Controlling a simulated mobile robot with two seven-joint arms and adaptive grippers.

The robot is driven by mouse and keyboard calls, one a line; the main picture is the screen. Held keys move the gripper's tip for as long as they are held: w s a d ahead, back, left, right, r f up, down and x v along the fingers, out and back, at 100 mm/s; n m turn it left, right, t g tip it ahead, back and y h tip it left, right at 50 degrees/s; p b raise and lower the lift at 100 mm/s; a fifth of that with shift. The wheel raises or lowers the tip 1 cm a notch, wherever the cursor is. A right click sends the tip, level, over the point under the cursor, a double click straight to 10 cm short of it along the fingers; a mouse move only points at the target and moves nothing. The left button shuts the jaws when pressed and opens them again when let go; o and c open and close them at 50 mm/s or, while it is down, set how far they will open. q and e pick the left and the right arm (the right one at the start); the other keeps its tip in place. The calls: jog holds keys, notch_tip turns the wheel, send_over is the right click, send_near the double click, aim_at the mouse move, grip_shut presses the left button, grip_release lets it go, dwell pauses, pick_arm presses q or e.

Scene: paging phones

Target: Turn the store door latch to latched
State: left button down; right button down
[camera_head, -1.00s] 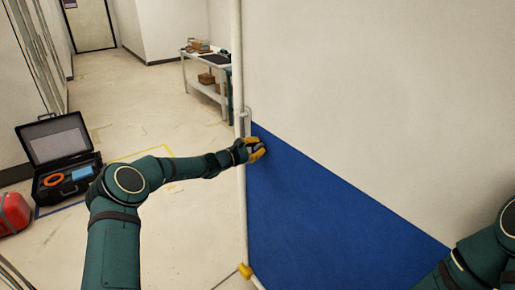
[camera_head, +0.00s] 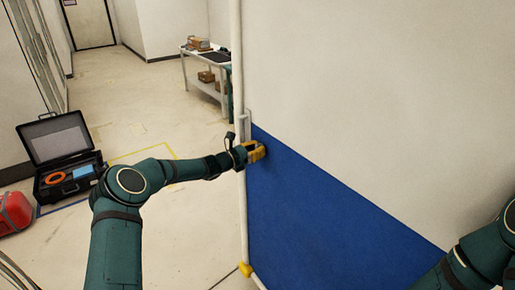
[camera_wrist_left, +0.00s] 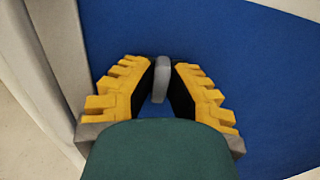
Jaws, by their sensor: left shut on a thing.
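The store door (camera_head: 330,190) is white above and blue below and fills the right of the head view. Its latch is a small grey upright piece (camera_wrist_left: 161,72) on the blue part in the left wrist view. My left gripper (camera_head: 259,152), with yellow fingers and black pads, is at the door's left edge. It is shut on the latch, one finger on each side of it in the left wrist view (camera_wrist_left: 161,90). The gripper hides the latch in the head view. My right arm shows at the lower right, but its gripper is out of view.
A white upright post (camera_head: 239,75) runs along the door's left edge. On the floor at left are an open black case (camera_head: 58,150) and a red container (camera_head: 13,212). A shelf table (camera_head: 205,70) stands farther back. The floor between is mostly clear.

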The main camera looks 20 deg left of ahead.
pick_arm(q)
jog(key=shift+r, duration=0.1)
dwell(0.3)
jog(key=c, duration=1)
grip_release()
jog(key=shift+d, duration=0.1)
jog(key=v, duration=1.2)
